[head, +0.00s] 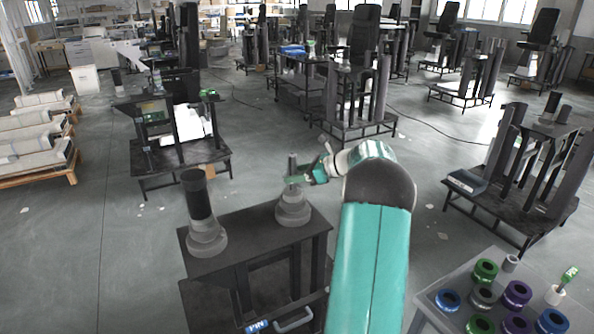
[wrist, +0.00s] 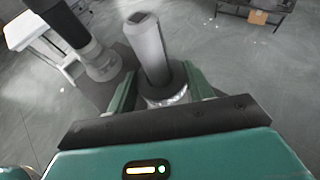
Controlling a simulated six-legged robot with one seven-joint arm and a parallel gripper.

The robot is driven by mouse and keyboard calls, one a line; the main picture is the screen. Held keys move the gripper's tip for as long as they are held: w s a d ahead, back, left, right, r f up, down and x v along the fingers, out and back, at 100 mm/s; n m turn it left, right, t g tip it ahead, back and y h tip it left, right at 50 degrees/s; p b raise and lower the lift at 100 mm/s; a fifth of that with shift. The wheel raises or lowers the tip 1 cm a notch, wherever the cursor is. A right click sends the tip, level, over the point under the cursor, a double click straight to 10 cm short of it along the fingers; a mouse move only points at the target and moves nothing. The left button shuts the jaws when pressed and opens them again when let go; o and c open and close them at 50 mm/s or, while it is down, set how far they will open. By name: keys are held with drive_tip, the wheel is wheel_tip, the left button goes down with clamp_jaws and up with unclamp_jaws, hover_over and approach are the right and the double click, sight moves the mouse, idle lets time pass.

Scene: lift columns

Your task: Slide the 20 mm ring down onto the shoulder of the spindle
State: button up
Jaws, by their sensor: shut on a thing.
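The spindle (head: 292,164) stands upright on a stepped grey base (head: 293,212) at the right of the dark cart top. In the wrist view the grey spindle (wrist: 149,48) rises between the green fingers of my gripper (wrist: 160,92). My gripper (head: 294,179) is shut on a dark ring (wrist: 178,76), which is around the lower part of the spindle. A shiny pale shoulder (wrist: 166,97) shows just below the ring. I cannot tell whether the ring touches it. The ring is mostly hidden by the fingers in the head view.
A second, dark column (head: 198,195) on a stepped base stands at the left of the cart top (head: 245,235). A grey tray table (head: 440,283) with several coloured rings is at the lower right. Other carts stand around on open floor.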

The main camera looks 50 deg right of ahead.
sight(297, 192)
drive_tip(key=shift+f, duration=2)
drive_tip(key=o, duration=1.1)
drive_tip(key=v, duration=1.3)
drive_tip(key=shift+s+d, duration=0.2)
drive_tip(key=shift+s, duration=0.2)
drive_tip(key=shift+w, duration=0.1)
